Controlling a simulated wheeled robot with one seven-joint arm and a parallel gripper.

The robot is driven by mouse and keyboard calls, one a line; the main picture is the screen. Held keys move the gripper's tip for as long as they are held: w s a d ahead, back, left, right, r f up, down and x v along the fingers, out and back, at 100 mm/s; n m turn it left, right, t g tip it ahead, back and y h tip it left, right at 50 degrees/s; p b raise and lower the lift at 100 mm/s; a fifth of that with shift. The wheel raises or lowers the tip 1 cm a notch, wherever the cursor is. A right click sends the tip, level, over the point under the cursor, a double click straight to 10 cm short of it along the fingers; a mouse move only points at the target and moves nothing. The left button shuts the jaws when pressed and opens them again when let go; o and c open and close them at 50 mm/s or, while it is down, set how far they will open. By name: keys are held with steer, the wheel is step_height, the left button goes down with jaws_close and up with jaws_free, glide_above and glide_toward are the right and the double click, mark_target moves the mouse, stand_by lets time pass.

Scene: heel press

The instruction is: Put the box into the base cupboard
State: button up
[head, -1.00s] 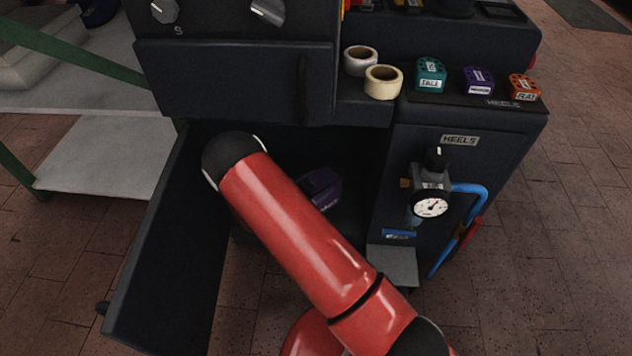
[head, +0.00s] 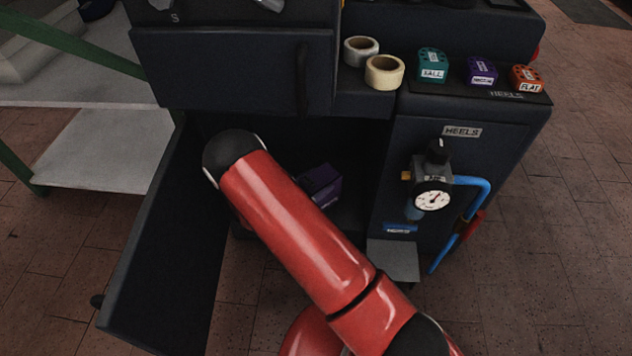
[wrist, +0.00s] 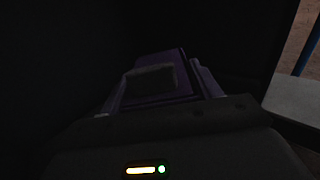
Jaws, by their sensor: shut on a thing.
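A dark purple box (head: 320,187) is inside the open base cupboard, in the dark interior behind my red arm. The box also shows in the wrist view (wrist: 178,68), directly ahead of my gripper (wrist: 160,98), which is shut on it. The gripper itself is hidden behind my arm in the head view. The base cupboard (head: 345,140) has its dark door (head: 150,250) swung open to the left. Whether the box touches the cupboard floor is too dark to tell.
A gauge and valve with a blue pipe (head: 470,182) stick out right of the opening. A small grey pedal plate (head: 393,262) sits low at the right. Tape rolls (head: 384,72) and coloured heel blocks (head: 481,71) stand on top. A closed drawer front (head: 230,70) overhangs the opening.

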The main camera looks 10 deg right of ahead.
steer(key=shift+f, duration=0.25)
steer(key=o, duration=1.3)
steer(key=v, duration=0.8)
steer(key=shift+d, duration=0.1)
